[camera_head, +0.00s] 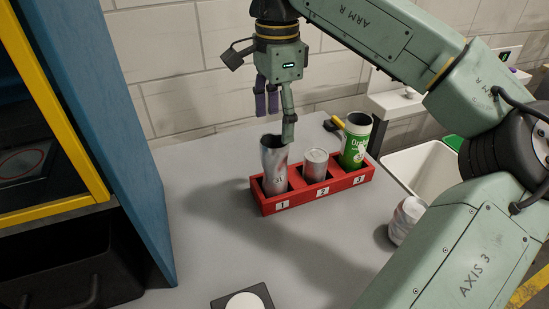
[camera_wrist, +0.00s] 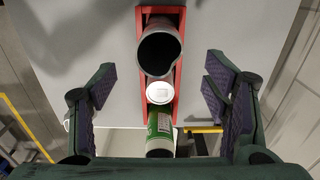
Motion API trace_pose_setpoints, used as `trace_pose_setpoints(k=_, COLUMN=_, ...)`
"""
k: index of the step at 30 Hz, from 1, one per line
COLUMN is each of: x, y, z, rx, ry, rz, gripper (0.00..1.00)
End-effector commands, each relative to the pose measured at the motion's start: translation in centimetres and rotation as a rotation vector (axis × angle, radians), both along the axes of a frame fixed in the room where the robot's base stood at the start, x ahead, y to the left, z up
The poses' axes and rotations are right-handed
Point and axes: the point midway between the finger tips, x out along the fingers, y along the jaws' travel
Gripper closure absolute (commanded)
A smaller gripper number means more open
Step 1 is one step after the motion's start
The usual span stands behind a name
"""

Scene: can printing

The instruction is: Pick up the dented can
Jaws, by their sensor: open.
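A red rack (camera_head: 320,201) with three numbered slots stands on the grey table. A tall silver open can (camera_head: 274,170) sits in slot 1, upright; its rim is bent inward on one side, seen in the wrist view (camera_wrist: 160,72). A shorter closed silver can (camera_head: 315,166) is in slot 2. A green open can (camera_head: 354,143) is in slot 3. My gripper (camera_head: 274,108) is open and empty above the silver can in slot 1. In the wrist view its fingers (camera_wrist: 160,93) are spread on either side of the rack, touching none of the cans.
A pale can-like object (camera_head: 405,221) stands right of the rack, partly behind my arm. A white basin (camera_head: 423,165) is at the right. A blue-and-yellow cabinet (camera_head: 125,130) borders the left. A dark square block with a white disc (camera_head: 246,301) lies at the front.

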Motion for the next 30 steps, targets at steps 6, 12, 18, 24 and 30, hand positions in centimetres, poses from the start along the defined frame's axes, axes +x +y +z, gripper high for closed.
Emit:
trace_pose_setpoints(k=6, x=0.0, y=0.0, z=-3.7, rx=0.001, ry=0.0, rz=0.0, gripper=0.31)
trace_pose_setpoints(k=12, x=0.0, y=0.0, z=-5.5, rx=0.0, ry=-0.001, rz=0.0, gripper=0.31)
trace_pose_setpoints(k=18, x=0.0, y=0.2, z=-6.7, rx=0.0, ry=0.001, rz=0.0, gripper=0.31)
trace_pose_setpoints(k=24, x=0.1, y=0.4, z=-9.6, rx=0.0, ry=0.001, rz=0.0, gripper=0.31)
trace_pose_setpoints(k=30, x=0.1, y=0.4, z=-10.6, rx=0.001, ry=-0.001, rz=0.001, gripper=0.31)
